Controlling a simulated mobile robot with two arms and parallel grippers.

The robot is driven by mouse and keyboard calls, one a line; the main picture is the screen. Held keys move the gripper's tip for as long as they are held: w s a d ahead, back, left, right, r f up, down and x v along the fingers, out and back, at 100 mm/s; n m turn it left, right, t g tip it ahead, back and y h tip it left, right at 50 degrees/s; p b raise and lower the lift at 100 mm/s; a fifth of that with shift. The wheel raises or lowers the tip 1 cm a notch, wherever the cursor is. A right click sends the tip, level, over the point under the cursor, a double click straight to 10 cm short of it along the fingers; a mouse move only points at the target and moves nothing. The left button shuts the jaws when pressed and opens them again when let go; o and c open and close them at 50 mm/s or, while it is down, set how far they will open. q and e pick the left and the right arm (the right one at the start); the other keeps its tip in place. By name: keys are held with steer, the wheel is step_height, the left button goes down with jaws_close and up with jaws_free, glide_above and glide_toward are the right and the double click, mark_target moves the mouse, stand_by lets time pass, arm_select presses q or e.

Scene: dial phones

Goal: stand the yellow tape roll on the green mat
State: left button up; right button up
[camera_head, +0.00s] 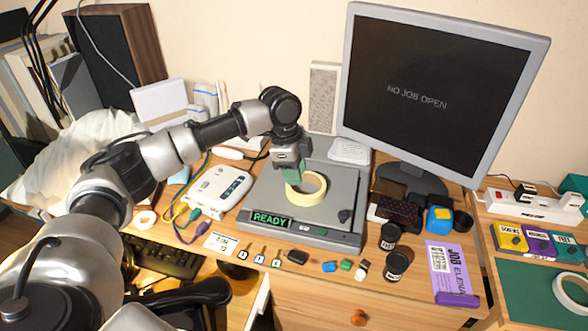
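The yellow tape roll (315,196) is a pale yellow ring on top of the grey device (342,185) in the middle of the desk. My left gripper (291,177) points down at the roll's left rim and overlaps it in the picture. Its green fingertips hide part of the rim. I cannot tell whether they are closed on it or only beside it. The green mat (523,292) lies at the lower right, on a surface to the right of the desk. A white ring (573,288) is at the mat's right side, cut by the picture edge. My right gripper is out of view.
A monitor (430,95) stands behind the device at the right. Between device and mat are black jars (396,265), a blue and yellow block (438,220) and a purple packet (452,274). Coloured boxes (540,243) sit behind the mat. A white box (217,192) is left of the device.

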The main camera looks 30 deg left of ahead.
mark_target(301, 195)
arm_select(q)
steer(key=f+b, duration=0.3)
steer(key=f, duration=0.1)
steer(key=shift+w+d+b, duration=0.2)
steer(key=shift+d+b, duration=0.05)
steer(key=shift+b, duration=0.15)
steer(key=shift+w+d+f+p, duration=0.1)
steer(key=shift+d+f+p, duration=0.15)
steer(key=shift+f, duration=0.35)
steer(key=shift+d+f+p, duration=0.1)
steer(key=shift+f+p, duration=0.2)
steer(key=shift+f, duration=0.7)
steer(key=c, duration=0.4)
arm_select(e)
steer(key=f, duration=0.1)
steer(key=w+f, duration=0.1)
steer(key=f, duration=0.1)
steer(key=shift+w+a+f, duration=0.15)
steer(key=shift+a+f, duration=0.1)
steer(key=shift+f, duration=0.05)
arm_select(q)
steer(key=shift+r, duration=0.1)
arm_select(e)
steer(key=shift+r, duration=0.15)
